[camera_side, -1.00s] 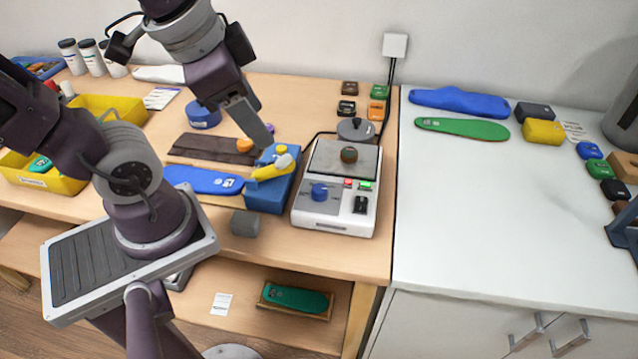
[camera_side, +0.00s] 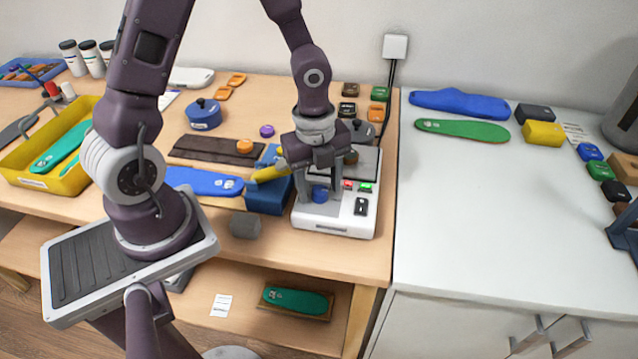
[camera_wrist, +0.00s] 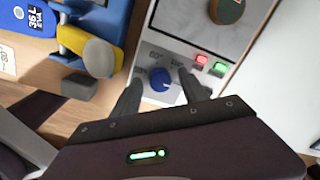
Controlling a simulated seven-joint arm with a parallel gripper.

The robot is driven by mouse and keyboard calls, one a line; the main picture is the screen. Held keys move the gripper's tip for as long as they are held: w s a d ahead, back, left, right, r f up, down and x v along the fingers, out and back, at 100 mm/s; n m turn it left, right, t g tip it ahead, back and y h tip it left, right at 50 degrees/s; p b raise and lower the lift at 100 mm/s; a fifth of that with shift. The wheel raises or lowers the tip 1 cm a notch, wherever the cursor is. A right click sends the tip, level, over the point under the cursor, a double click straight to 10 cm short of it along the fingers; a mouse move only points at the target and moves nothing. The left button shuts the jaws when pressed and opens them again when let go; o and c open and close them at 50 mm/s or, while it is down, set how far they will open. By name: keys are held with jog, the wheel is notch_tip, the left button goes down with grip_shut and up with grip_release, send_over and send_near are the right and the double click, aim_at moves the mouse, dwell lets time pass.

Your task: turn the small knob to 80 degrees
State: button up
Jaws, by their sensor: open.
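The small blue knob (camera_side: 320,194) sits on the sloped front panel of the white heating machine (camera_side: 333,229). In the wrist view the knob (camera_wrist: 159,79) lies between the two fingers of my gripper (camera_wrist: 165,88). My gripper (camera_side: 320,190) points down over the panel from above, its fingers open on either side of the knob. I cannot tell whether either finger touches it. Next to the knob are a red light (camera_wrist: 202,63) and a green light (camera_wrist: 221,69).
A blue block with a yellow clamp (camera_side: 268,174) stands close to the left of the machine. A grey cylinder (camera_side: 245,225) lies near the table's front edge. The white counter (camera_side: 480,200) at right is mostly clear.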

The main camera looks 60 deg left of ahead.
grip_shut()
